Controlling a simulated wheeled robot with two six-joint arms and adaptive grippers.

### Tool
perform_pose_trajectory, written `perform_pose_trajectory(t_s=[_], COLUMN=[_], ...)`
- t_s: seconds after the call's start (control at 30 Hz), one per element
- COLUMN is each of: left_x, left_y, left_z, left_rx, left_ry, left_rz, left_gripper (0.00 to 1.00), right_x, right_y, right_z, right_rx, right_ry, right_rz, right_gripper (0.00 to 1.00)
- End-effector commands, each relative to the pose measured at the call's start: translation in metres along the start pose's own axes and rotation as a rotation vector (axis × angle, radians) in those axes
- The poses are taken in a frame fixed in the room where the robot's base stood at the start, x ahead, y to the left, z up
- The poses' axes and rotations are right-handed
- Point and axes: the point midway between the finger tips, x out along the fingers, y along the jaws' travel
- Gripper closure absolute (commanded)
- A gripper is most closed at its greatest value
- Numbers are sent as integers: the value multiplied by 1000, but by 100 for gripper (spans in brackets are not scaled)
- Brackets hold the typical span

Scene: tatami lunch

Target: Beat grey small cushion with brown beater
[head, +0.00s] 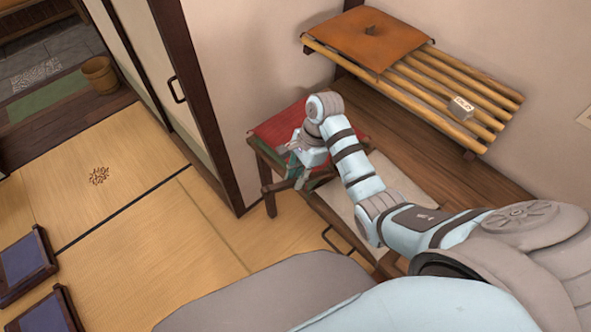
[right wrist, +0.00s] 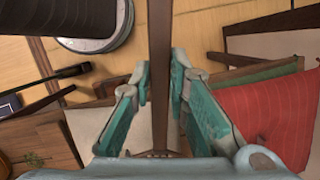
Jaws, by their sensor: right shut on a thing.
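My right gripper (head: 297,172) is over the left end of a low wooden bench, beside a red cushion. In the right wrist view, the right gripper (right wrist: 160,78) is shut on a straight brown shaft, the brown beater (right wrist: 160,35). A pale grey flat thing (head: 342,199) lies on the bench, partly behind my arm. I cannot tell whether it is the grey small cushion. My left gripper is not in view.
The red cushion (head: 283,128) lies at the bench's left end, with green under it. A slatted shelf (head: 487,134) above holds an orange cushion (head: 345,45) and a small labelled box (head: 461,107). A sliding door stands left of the bench; the tatami (head: 150,235) is largely open.

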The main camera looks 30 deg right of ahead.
Motion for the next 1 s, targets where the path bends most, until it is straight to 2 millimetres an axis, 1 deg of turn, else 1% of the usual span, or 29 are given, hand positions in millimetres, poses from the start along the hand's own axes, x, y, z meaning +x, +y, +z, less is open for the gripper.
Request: perform_pose_trajectory(t_s=[0.1,0.27,0.3,0.33,0.37,0.4,0.47,0.5,0.57,0.7,0.77,0.8,0.83,0.9,1.0], left_x=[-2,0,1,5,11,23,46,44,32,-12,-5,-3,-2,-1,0], left_y=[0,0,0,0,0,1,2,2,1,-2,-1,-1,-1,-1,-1], left_z=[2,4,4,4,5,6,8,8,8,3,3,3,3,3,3], left_rx=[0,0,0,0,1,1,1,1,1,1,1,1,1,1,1], left_ry=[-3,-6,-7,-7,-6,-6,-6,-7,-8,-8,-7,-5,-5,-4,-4], left_rz=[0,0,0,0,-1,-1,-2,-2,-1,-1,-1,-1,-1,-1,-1], left_gripper=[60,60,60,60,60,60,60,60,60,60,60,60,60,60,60], right_x=[-1,0,3,11,25,50,95,97,84,46,28,14,7,2,3], right_y=[1,1,1,1,2,2,2,0,0,0,-2,-2,-1,0,1], right_z=[1,0,0,-2,-6,-12,-24,-25,-22,-12,-7,-4,-2,0,0], right_rx=[63,64,64,64,66,66,67,64,63,62,57,58,58,61,61], right_ry=[-11,-10,-10,-10,-11,-11,-11,-9,-8,-8,-8,-7,-7,-8,-9], right_rz=[-19,-19,-18,-17,-14,-13,-10,-17,-19,-18,-28,-28,-25,-20,-18], right_gripper=[100,100,100,100,100,100,100,100,100,100,100,100,100,100,100])
